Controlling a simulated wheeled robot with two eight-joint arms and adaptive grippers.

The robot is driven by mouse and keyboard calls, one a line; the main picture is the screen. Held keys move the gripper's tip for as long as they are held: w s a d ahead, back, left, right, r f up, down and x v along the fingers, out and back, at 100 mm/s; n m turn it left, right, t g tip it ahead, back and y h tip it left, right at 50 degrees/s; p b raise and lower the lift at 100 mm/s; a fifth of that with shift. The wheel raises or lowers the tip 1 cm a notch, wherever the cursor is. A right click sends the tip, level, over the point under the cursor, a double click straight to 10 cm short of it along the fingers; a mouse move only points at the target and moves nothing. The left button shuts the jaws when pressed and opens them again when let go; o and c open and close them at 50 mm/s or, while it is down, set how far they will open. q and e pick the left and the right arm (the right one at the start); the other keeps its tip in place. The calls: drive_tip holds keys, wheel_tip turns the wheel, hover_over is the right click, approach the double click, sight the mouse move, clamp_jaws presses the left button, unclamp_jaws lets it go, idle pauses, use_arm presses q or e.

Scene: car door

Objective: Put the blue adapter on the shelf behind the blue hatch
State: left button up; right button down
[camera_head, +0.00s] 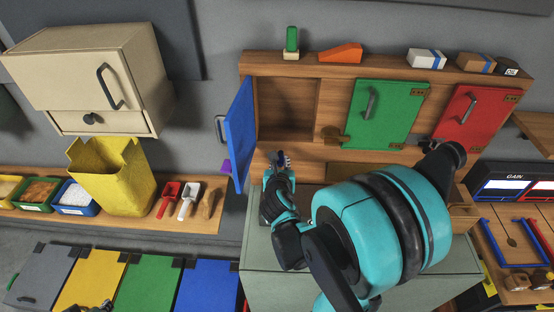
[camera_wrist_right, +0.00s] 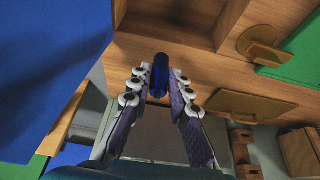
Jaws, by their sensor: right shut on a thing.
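The blue hatch (camera_head: 240,133) is swung open at the left end of the wooden cabinet. Behind it is an open wooden compartment with a shelf (camera_head: 287,132); I see nothing standing in it. In the right wrist view the hatch (camera_wrist_right: 45,60) fills the upper left. My right gripper (camera_head: 279,160) is just below the front of the compartment, to the right of the hatch. In the wrist view its fingers (camera_wrist_right: 160,85) are shut on the dark blue adapter (camera_wrist_right: 160,70), a short cylinder pointing toward the cabinet.
A green hatch (camera_head: 385,112) and a red hatch (camera_head: 472,115) are closed to the right. A wooden latch (camera_head: 334,135) juts beside the opening. A green block (camera_head: 291,40) and an orange wedge (camera_head: 341,53) stand on top. A yellow bin (camera_head: 112,177) stands left.

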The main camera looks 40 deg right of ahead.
sight(282, 152)
drive_tip(key=shift+w+d, duration=0.2)
drive_tip(key=shift+d, duration=0.2)
drive_tip(key=w+d, duration=0.3)
drive_tip(key=shift+w, duration=0.25)
drive_tip(key=w+d, duration=0.4)
drive_tip(key=w, duration=0.1)
drive_tip(key=w+d, duration=0.2)
drive_tip(key=w, duration=0.1)
drive_tip(key=shift+d+p, duration=0.25)
drive_tip(key=shift+p, duration=0.05)
drive_tip(key=shift+f+b, duration=0.65)
drive_tip(key=shift+b, duration=0.1)
drive_tip(key=shift+f+b, duration=0.35)
drive_tip(key=c, duration=1.3)
unclamp_jaws()
drive_tip(key=shift+r, duration=0.1)
drive_tip(key=shift+c, duration=0.2)
drive_tip(key=shift+s, duration=0.1)
drive_tip(key=v, duration=1.2)
